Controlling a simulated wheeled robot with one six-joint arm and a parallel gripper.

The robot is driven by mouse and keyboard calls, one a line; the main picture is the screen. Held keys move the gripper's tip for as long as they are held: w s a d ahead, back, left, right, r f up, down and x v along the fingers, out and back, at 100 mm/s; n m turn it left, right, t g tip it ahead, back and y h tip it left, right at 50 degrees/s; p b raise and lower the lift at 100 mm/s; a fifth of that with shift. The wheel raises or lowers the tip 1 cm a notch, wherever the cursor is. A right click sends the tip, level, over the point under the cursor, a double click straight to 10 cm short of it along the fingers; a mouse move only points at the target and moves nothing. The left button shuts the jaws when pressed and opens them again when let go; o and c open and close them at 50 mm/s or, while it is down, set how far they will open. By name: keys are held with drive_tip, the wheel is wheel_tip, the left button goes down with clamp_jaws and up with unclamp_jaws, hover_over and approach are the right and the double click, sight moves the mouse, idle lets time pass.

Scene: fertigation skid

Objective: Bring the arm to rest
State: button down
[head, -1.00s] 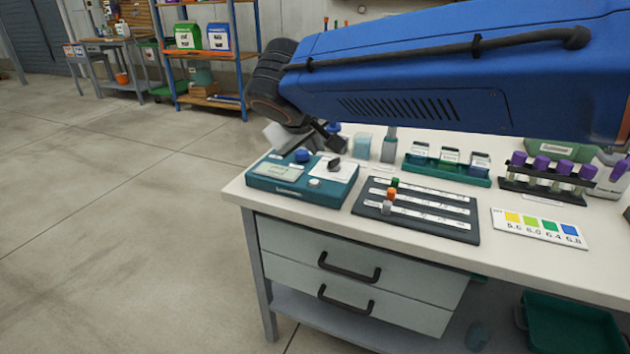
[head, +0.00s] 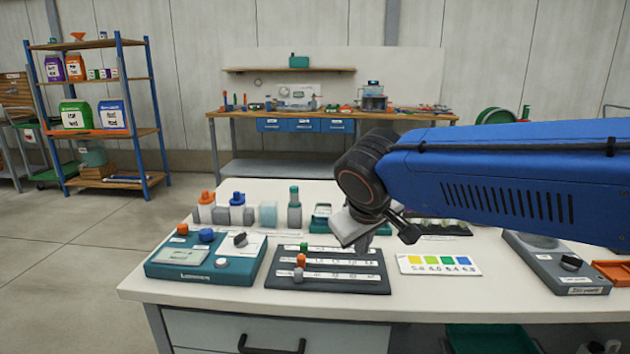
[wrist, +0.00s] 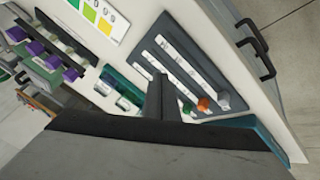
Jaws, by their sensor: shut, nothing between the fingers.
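The dark board (head: 340,284) carries white label strips and several small pegs, one orange (head: 301,260). My gripper looks apart from the bench and everything on it, though its exact height is hard to tell.
A teal instrument box (head: 205,268) with knobs stands left of the board. A colour chart (head: 438,265) lies to its right, then a grey device (head: 555,275). Bottles with orange and blue caps (head: 237,200) stand behind. Floor at left is clear.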

drive_tip(key=s+d+f+m, duration=0.3)
drive_tip(key=s+d+f, duration=0.3)
drive_tip(key=s+d, duration=0.3)
drive_tip(key=s+d+f+m+g, duration=0.1)
drive_tip(key=s+d+f+m, duration=0.2)
drive_tip(key=s+d+f, duration=0.3)
drive_tip(key=s+d, duration=0.4)
drive_tip(key=shift+s+d+f+g+y, duration=0.15)
drive_tip(key=shift+f+g+y, duration=0.15)
drive_tip(key=shift+y, duration=0.1)
